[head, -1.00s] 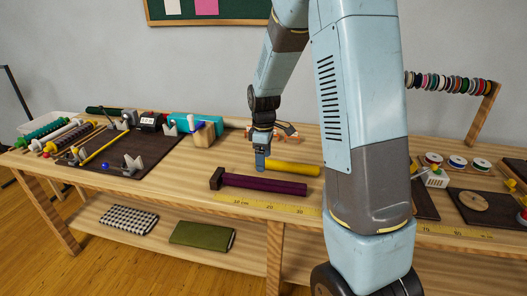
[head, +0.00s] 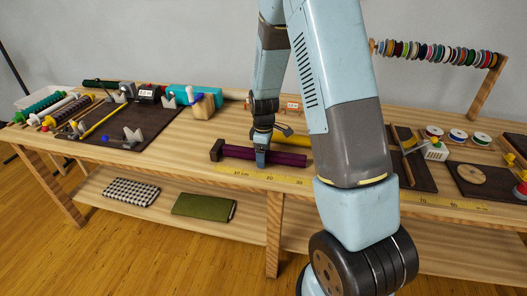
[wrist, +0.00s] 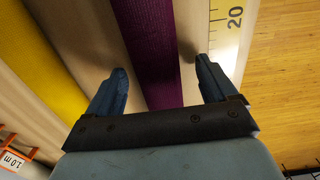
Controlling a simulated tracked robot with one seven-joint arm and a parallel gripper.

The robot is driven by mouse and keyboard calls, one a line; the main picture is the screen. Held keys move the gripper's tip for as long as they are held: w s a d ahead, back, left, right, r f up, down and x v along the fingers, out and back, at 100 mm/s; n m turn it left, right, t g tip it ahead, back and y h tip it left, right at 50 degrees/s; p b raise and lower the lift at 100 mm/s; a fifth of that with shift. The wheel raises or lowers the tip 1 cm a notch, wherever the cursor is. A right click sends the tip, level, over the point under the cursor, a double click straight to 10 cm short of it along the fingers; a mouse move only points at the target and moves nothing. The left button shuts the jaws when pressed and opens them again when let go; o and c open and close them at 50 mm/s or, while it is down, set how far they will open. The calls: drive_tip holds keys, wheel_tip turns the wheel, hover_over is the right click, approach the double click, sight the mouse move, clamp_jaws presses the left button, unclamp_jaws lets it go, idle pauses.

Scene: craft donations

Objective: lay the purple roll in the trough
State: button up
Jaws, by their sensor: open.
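My gripper (head: 261,158) points down over the roll's middle. In the wrist view, the purple roll (wrist: 148,45) runs between the two open fingers of my gripper (wrist: 162,88), touching neither as far as I can see. In the head view one finger shows in front of the roll. Grey V-shaped supports (head: 132,137) stand on a dark board at the left. I cannot tell for certain whether they form the trough.
A yellow roll (head: 294,139) lies just behind the purple one and also shows in the wrist view (wrist: 50,50). A yellow ruler strip (head: 250,174) runs along the front edge.

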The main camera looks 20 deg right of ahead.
drive_tip(key=c, duration=1.2)
drive_tip(key=shift+c, duration=0.2)
drive_tip(key=shift+d, duration=0.1)
drive_tip(key=shift+s+d, duration=0.3)
drive_tip(key=shift+d, duration=0.2)
drive_tip(key=shift+s+d, duration=0.3)
drive_tip(key=shift+d, duration=0.2)
drive_tip(key=o, duration=1.2)
drive_tip(key=shift+o, duration=0.2)
